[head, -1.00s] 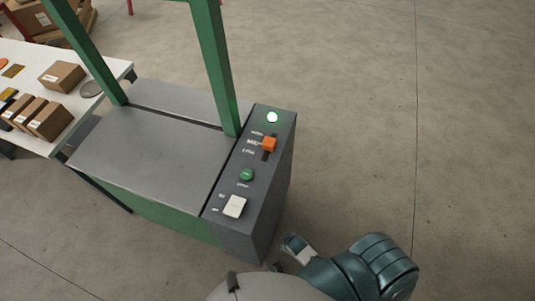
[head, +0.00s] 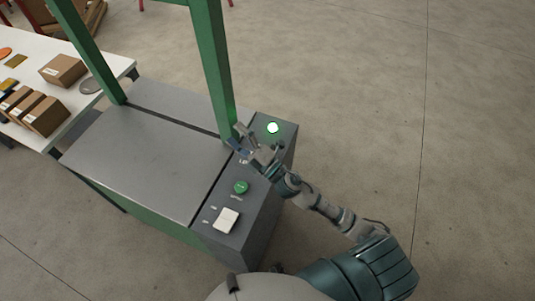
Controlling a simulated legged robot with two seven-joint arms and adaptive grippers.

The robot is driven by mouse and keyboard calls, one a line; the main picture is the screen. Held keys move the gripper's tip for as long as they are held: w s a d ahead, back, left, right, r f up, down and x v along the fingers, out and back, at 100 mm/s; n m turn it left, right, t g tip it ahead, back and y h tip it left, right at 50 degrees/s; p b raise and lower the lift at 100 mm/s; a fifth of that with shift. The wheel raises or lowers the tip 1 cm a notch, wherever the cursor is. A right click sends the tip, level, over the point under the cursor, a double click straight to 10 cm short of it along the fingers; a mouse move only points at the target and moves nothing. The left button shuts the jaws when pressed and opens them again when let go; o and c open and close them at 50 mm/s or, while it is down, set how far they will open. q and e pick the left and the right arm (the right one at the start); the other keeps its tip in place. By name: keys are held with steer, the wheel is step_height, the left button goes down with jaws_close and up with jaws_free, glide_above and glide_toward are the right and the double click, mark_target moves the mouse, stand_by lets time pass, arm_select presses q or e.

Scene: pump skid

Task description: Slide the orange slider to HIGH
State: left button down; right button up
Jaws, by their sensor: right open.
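My right gripper (head: 247,143) is over the upper part of the dark control panel (head: 233,236), beside the foot of the green post. Its fingers are apart and nothing shows between them. The orange slider and its labels are hidden behind the gripper and wrist, so I cannot tell the slider's position or whether the gripper touches it. My left gripper is not in the head view.
A lit green-white lamp (head: 273,128) sits at the panel's far end. A green button (head: 240,187) and a white rocker switch (head: 227,220) are nearer. A green frame post (head: 212,70) rises close by the gripper. A white table (head: 100,68) with boxes stands left. The floor right is clear.

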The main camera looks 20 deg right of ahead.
steer(key=s+a+n+g+y, duration=0.1)
steer(key=a+n+g+y, duration=0.25)
steer(key=n+g, duration=0.35)
steer(key=s+a+n+g+y, duration=0.1)
steer(key=a+n+g+y, duration=0.25)
steer(key=n, duration=0.65)
steer(key=w+d+f+n+g+h, duration=0.1)
steer(key=d+f+n+g+h, duration=0.15)
steer(key=d+h, duration=0.4)
steer(key=w+d+f+n+g+h, duration=0.1)
steer(key=d+f+n+g+h, duration=0.2)
steer(key=d, duration=0.7)
steer(key=w+d+f+n+g+h, duration=0.1)
steer(key=d+f+h, duration=0.35)
steer(key=d, duration=0.35)
steer(key=x, duration=0.5)
steer(key=p+x, duration=0.1)
steer(key=x, duration=0.5)
steer(key=a+x, duration=0.1)
steer(key=x, duration=0.5)
steer(key=shift+w+r, duration=0.15)
steer(key=shift+w, duration=0.2)
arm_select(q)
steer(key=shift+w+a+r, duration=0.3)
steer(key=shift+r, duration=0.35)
arm_select(e)
steer(key=shift+a, duration=0.1)
